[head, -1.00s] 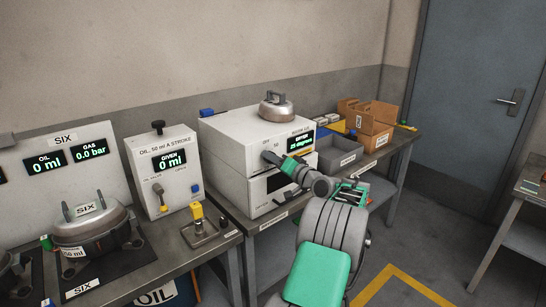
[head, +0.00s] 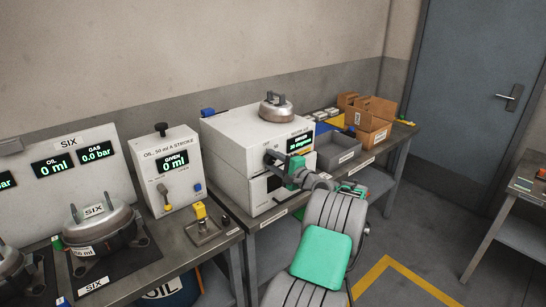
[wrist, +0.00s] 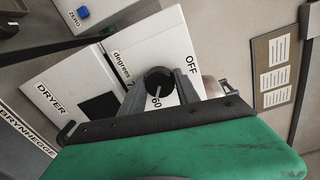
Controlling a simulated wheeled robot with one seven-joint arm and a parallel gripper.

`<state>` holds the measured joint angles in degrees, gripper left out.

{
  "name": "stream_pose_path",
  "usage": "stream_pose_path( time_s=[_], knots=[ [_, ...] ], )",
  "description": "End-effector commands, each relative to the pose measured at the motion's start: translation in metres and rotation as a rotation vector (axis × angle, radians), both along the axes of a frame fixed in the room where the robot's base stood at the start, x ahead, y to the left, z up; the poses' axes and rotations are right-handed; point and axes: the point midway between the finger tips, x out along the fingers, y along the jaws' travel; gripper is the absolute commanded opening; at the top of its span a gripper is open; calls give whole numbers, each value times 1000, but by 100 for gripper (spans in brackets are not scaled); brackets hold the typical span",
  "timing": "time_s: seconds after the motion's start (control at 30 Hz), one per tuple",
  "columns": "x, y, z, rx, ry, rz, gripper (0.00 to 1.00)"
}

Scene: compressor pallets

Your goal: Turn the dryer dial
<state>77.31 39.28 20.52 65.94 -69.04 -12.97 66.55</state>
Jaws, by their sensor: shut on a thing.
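The dryer (head: 228,140) is a white two-tier box on the bench in the head view, with a lit green display (head: 300,143) on its upper front. My gripper (head: 271,157) reaches its front face and hides the dial there. In the wrist view the round black dial (wrist: 158,80) sits between the grey fingers of my gripper (wrist: 160,92). The fingers are closed on it from either side. "OFF" is printed to the right of the dial, "60" just below it and "degrees" to the left. The DRYER label also shows in the wrist view.
A metal dome-shaped part (head: 276,107) sits on top of the dryer. The oil unit (head: 165,165) stands to the left. A grey bin (head: 338,150) and cardboard boxes (head: 368,118) stand to the right. The floor by the door is clear.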

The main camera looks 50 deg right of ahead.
Motion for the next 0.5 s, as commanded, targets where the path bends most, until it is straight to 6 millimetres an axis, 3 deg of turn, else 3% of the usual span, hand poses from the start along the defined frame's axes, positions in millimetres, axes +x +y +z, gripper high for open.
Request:
stream_pose_path(
  time_s=[0.5],
  knots=[
    [-1,-1,2,476,-106,-1,0]
  ],
)
